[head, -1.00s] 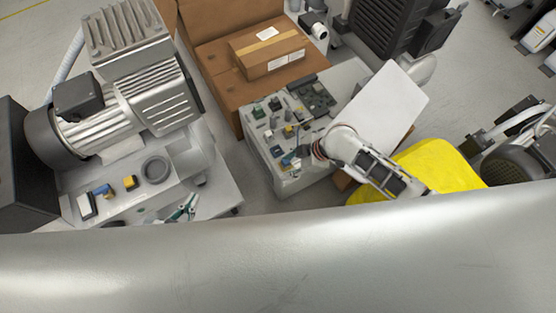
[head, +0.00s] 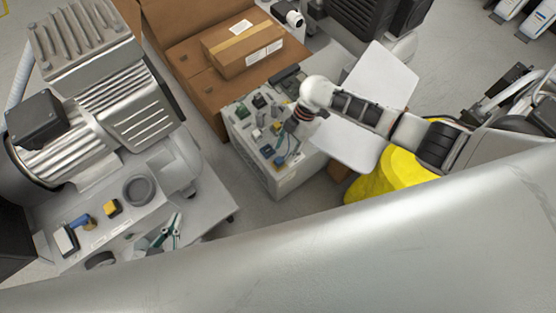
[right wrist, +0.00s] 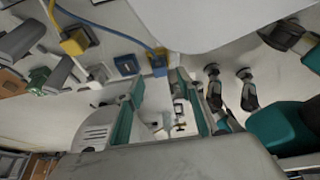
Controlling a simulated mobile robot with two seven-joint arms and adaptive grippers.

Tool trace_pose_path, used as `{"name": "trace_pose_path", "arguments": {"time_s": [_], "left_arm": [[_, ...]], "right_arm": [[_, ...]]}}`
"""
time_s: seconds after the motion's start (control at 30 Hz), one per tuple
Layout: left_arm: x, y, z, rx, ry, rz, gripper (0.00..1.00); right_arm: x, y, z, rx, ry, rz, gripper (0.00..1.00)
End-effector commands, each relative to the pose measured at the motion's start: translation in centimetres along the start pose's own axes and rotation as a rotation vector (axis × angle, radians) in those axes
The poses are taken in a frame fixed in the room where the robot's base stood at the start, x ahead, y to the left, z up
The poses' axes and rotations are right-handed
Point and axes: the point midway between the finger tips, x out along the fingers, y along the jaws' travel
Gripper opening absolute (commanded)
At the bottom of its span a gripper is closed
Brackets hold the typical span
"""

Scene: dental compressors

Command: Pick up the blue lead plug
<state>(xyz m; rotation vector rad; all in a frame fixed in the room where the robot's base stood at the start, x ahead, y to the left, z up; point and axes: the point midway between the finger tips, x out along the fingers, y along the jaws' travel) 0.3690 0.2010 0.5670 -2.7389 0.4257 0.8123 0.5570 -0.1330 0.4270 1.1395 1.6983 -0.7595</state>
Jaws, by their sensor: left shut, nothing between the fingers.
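In the right wrist view, a blue block with a yellow top (right wrist: 158,62), where a blue cable ends, lies just beyond my right fingertips. A second blue connector (right wrist: 126,64) sits left of it; I cannot tell surely which is the lead plug. My right gripper (right wrist: 158,86) is open, its teal fingers apart with nothing visibly between them. In the head view, my right arm reaches over the panel-topped unit (head: 286,187), with blue pieces (head: 280,160) beside the hand. My left gripper (head: 172,232) is shut and empty over the left cart.
A grey compressor (head: 95,110) stands on the left cart, with small blue and yellow parts (head: 112,208) and a dark ring (head: 139,189). Cardboard boxes (head: 245,50) stand behind the unit. A white board (head: 375,95) and yellow bin (head: 390,180) lie near my right arm.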

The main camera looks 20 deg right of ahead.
Motion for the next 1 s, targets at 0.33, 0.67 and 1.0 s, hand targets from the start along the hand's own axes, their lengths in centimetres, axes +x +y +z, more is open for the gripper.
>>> {"name": "trace_pose_path", "arguments": {"time_s": [0.33, 0.67, 1.0], "left_arm": [[0.1, 0.7, 0.7, -0.008, -0.007, 0.014, 0.00], [0.0, 0.5, 0.0, -0.004, 0.004, 0.012, 0.00], [0.1, 0.7, 0.6, -0.003, -0.007, 0.015, 0.00]], "right_arm": [[4.5, -0.1, -0.1, 0.003, 0.001, -0.004, 0.38], [4.2, 0.1, -0.2, 0.001, -0.001, 0.000, 0.03], [4.2, 0.1, -0.2, 0.001, -0.001, 0.000, 0.03]]}}
